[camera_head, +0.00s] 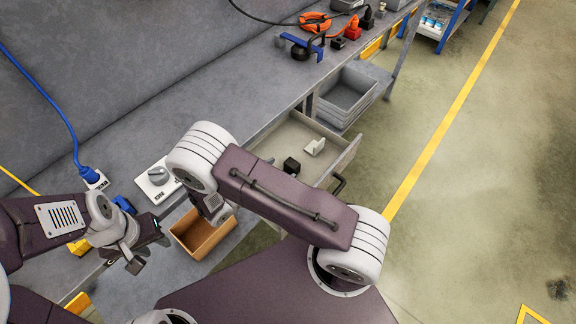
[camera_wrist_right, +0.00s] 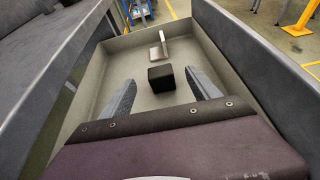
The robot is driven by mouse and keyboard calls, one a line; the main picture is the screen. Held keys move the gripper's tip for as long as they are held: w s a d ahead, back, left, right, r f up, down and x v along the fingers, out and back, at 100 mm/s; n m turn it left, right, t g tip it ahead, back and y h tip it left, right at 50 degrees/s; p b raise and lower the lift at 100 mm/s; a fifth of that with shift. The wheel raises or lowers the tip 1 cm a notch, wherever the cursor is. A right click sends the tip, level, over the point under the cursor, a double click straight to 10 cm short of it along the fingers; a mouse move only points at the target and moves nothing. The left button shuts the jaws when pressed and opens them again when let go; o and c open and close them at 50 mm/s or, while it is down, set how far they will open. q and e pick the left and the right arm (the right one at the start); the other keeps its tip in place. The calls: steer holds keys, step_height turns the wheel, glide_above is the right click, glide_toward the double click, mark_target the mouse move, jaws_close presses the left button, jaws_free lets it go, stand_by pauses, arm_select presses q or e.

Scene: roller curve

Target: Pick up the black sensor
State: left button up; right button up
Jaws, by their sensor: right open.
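The black sensor (camera_head: 291,166), a small dark cube, lies in the open grey drawer (camera_head: 340,160) under the workbench. In the right wrist view the sensor (camera_wrist_right: 161,77) rests on the drawer floor, ahead of and between the fingers of my right gripper (camera_wrist_right: 160,84). These fingers are open, with space on both sides of the cube, and hold nothing.
A pale L-shaped piece (camera_head: 314,147) lies behind the sensor in the drawer, whose walls rise around both. A cardboard box (camera_head: 203,236) is left of the drawer, grey bins (camera_head: 347,93) beyond it. A blue-handled tool (camera_head: 301,46) and cables lie on the bench.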

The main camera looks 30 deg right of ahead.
mark_target(290, 165)
steer(key=shift+w+a+f, duration=0.1)
steer(key=shift+a+f, duration=0.15)
steer(key=x, duration=0.3)
steer(key=shift+d, duration=0.45)
steer(key=shift+w+d+f, duration=0.2)
steer(key=shift+d+f, duration=0.05)
steer(key=shift+d, duration=0.05)
steer(key=x, duration=0.4)
steer(key=shift+w+d+f, duration=0.1)
steer(key=shift+d+f, duration=0.1)
steer(key=shift+f, duration=0.1)
steer(key=c, duration=1.5)
